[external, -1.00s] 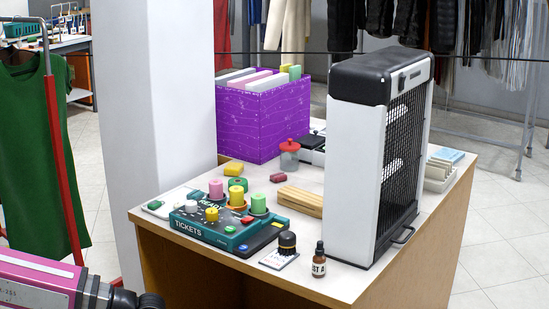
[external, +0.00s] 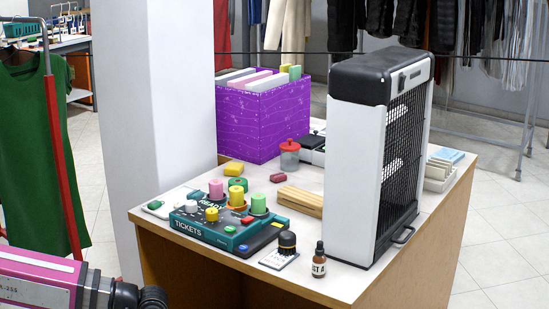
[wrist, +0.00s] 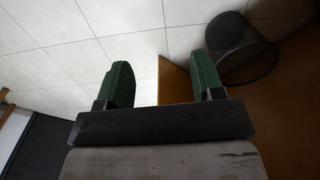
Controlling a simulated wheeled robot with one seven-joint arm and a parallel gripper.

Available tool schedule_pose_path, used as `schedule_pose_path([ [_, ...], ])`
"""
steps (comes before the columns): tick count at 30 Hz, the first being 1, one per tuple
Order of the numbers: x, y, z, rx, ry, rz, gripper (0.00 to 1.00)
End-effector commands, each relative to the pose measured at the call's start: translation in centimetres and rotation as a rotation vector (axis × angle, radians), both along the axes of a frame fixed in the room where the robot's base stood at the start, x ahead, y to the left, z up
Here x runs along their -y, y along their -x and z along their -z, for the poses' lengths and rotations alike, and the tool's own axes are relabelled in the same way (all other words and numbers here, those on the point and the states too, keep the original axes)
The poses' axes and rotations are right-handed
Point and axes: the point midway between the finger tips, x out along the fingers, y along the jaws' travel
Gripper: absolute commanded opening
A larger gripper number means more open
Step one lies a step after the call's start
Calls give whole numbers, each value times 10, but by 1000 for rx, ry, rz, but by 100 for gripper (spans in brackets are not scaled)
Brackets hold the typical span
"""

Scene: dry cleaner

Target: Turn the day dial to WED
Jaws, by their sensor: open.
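The teal ticket device (external: 222,230), marked TICKETS, lies on the table and carries several coloured knobs: a white one (external: 191,207), a yellow one (external: 211,214) and a pink one (external: 216,188) among them. The day lettering is too small to read, so I cannot tell which knob is the day dial or its setting. My gripper (wrist: 162,90) shows in the wrist view with its two green fingers apart and nothing between them. It faces the floor and the table's wooden side, away from the device. In the external view only part of my pink arm (external: 45,285) shows, at lower left.
A tall white and black heater (external: 357,150) stands on the right of the table (external: 340,285). A purple file box (external: 262,120) is behind the device. A black knob-like item (external: 287,242) and a dropper bottle (external: 319,260) stand near the front. A dark bin (wrist: 240,55) is on the floor.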

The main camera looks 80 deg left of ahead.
Motion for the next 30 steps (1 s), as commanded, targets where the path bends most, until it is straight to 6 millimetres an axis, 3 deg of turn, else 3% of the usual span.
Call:
schedule_pose_path([
  [6,-38,-31,-55,55,31,-168,61],
  [20,-138,-72,-187,146,98,-557,61],
  [26,-202,-93,-252,125,98,-794,61],
  [30,-255,-105,-302,85,81,-996,61],
])
